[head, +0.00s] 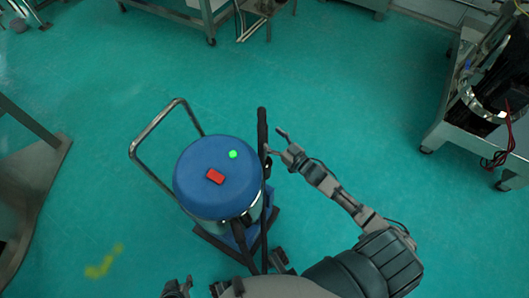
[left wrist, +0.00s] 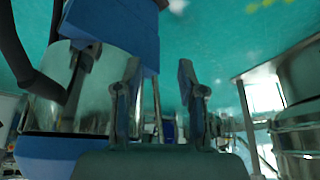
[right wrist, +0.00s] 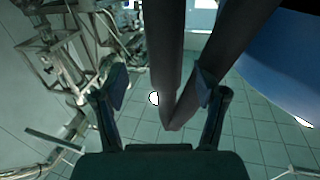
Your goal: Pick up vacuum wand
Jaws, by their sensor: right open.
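The vacuum wand (head: 262,128) is a dark, slim tube standing roughly upright at the right side of the blue-topped vacuum (head: 200,178). My right gripper (head: 275,142) is open just right of the wand's upper part. In the right wrist view, a dark tube (right wrist: 164,50) shows between my open fingers (right wrist: 160,90), and another slanting dark tube passes behind the right finger; I cannot tell which is the wand, or whether either touches. My left gripper (head: 198,290) is low at the bottom edge, partly cut off. In the left wrist view its fingers (left wrist: 160,85) are apart and empty.
The vacuum has a metal push handle (head: 150,130) on its left and a red switch (head: 215,176) on top. A wheeled metal cart (head: 465,130) stands at the right and grey equipment (head: 35,165) at the left. The green floor between is clear.

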